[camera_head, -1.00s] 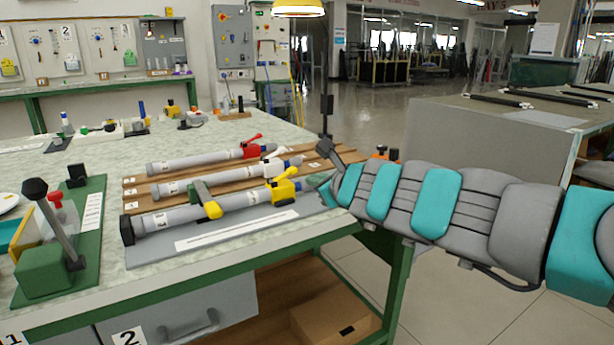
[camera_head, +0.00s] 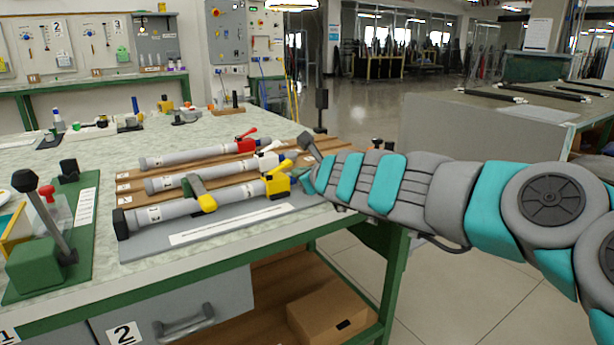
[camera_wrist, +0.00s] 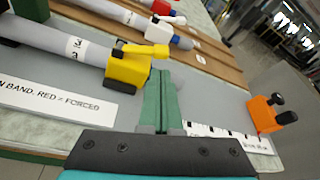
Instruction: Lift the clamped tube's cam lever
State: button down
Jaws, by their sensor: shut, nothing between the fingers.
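The clamped tube (camera_head: 225,201) is the front grey one of three, lying on a grey plate (camera_head: 150,248). A green clamp with a yellow handle (camera_head: 204,199) crosses it. Its yellow cam lever (camera_head: 279,173) sits on a yellow block at the right end and slopes up to the right. In the wrist view, the yellow lever (camera_wrist: 138,51) points toward my fingers. My gripper (camera_wrist: 161,82) is shut and empty, with green fingers just right of the yellow block; contact with the lever is unclear. In the head view my wrist partly hides the gripper.
Behind lie tubes with a white lever (camera_head: 268,158) and a red lever (camera_head: 245,138) on wooden boards. An orange block with black knobs (camera_wrist: 268,113) stands right of my fingers. A green lever fixture (camera_head: 38,265) stands at the left.

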aim_at(279, 168)
jog(key=shift+x, duration=1.7)
